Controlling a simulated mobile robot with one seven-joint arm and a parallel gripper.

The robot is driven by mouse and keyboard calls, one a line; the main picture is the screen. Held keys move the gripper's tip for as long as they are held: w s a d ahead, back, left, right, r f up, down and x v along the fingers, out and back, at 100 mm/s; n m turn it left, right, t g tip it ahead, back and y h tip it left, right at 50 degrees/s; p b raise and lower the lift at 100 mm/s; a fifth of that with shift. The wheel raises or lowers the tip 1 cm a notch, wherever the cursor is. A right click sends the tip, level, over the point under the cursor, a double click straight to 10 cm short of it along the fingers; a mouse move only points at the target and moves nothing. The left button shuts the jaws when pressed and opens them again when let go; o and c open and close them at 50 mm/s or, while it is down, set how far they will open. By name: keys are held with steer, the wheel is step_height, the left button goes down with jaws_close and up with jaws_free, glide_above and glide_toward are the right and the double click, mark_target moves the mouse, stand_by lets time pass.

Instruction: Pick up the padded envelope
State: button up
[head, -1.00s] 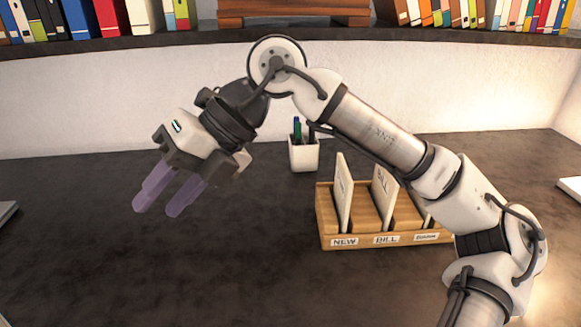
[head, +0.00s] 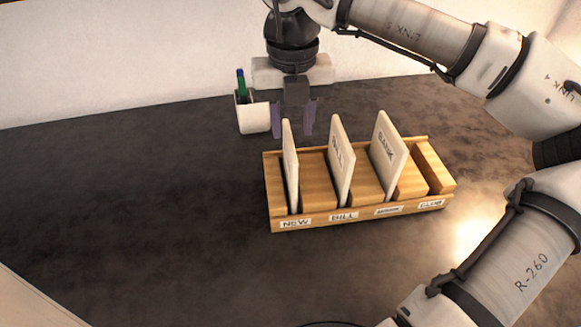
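I cannot pick out a padded envelope for certain. Three thin, pale upright pieces stand in a wooden sorter (head: 330,213): a left piece (head: 290,165) at the NEW slot, seen nearly edge-on, a middle piece (head: 341,160) marked BILL, and a right piece (head: 386,155) marked BANK. My gripper (head: 293,118) points down at the sorter's back left. Its purple fingers are apart, one on each side of the left piece's top edge in the picture. I see nothing held; whether they touch that piece I cannot tell.
A white pen cup (head: 252,115) with pens stands just left of my gripper. The CLUB slot (head: 431,170) at the sorter's right end looks empty. A pale edge (head: 40,305) shows at the lower left. The dark desk (head: 130,200) is clear to the left.

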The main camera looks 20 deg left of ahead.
mark_target(289, 139)
steer(key=shift+w+a+f+p, duration=0.1)
steer(key=shift+f+p, duration=0.1)
steer(key=shift+f, duration=0.95)
steer(key=shift+s+a+f+p, duration=0.1)
steer(key=shift+f+p, duration=0.1)
steer(key=shift+f, duration=1)
steer(key=shift+w+a+f+p, duration=0.1)
steer(key=shift+f+p, duration=0.1)
steer(key=shift+f, duration=0.95)
jaws_close()
